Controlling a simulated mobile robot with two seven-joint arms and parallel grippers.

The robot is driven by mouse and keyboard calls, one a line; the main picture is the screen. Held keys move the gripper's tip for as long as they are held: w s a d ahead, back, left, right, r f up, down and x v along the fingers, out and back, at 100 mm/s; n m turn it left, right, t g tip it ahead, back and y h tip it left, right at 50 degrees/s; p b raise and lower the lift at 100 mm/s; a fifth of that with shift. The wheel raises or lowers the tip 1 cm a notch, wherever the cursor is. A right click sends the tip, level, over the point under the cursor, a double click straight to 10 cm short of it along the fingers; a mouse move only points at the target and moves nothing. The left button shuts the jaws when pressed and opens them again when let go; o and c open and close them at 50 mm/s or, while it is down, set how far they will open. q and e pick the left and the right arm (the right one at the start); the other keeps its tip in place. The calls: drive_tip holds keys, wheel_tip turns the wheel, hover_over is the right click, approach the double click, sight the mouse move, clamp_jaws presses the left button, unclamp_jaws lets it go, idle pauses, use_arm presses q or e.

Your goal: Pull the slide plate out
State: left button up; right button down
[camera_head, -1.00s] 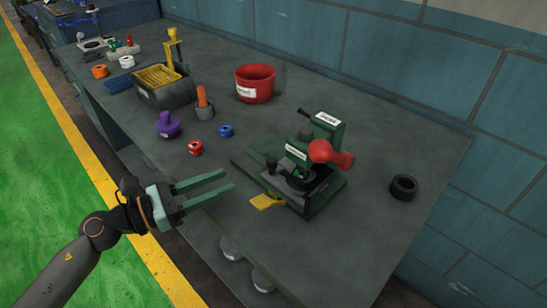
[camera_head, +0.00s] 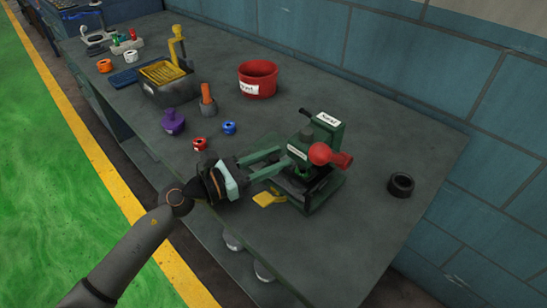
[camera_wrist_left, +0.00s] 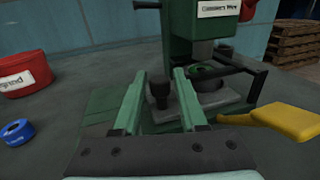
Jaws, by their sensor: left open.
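The green press (camera_head: 322,150) stands on the bench with a red ball-ended handle (camera_head: 330,155). In the left wrist view, a light grey plate (camera_wrist_left: 222,102) at its base looks like the slide plate. A black knob (camera_wrist_left: 160,92) stands upright at the plate's near left. My left gripper (camera_head: 282,160) is open at the press's left side. In the left wrist view its two green fingers (camera_wrist_left: 158,78) appear either side of the knob, with gaps visible. A yellow tab (camera_wrist_left: 288,120) sticks out at the right. My fingers hide part of the base and plate.
A red pot (camera_head: 257,80), a blue ring (camera_head: 229,128) and a red ring (camera_head: 199,144) stand left of the press. A black ring (camera_head: 401,185) lies to its right. The bench's front edge runs below my left arm.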

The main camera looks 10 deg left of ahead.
use_arm(q)
drive_tip(key=shift+c, duration=0.4)
clamp_jaws()
idle(0.9)
